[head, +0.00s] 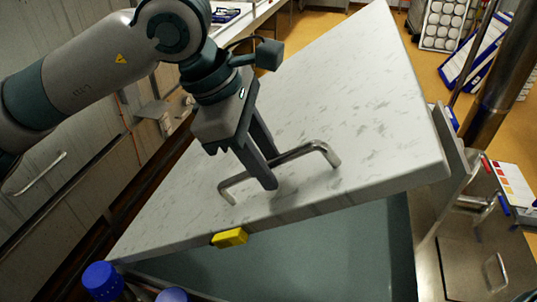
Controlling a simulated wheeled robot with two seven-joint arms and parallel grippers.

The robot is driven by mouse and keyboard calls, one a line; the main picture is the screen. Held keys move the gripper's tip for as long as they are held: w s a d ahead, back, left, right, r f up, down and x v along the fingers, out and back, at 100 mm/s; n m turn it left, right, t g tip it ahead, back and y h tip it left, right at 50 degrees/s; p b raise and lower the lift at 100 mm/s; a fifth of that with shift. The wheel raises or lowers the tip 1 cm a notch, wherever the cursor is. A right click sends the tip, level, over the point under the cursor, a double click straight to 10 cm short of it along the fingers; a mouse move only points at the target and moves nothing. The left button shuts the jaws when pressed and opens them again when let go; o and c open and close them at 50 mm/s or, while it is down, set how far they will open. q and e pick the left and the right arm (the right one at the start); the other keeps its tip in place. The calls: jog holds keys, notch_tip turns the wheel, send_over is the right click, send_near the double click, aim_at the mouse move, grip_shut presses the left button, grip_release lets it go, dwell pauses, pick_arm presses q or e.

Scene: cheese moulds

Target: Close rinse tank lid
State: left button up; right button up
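The rinse tank lid (360,90) is a thick, pale, grey-flecked slab. It is tilted up over the tank (330,255), whose grey-green interior shows below its near edge. My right gripper is not in view.
Blue-capped containers (102,280) stand at the lower left, by the lid's corner. A steel post (500,75) and steel fittings (470,200) are close to the lid's right side. A rack of round white items (443,22) stands on the yellow floor behind.

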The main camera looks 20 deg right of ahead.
pick_arm(q)
jog(key=shift+d+f, duration=0.2)
jog(key=shift+f, duration=0.15)
grip_shut()
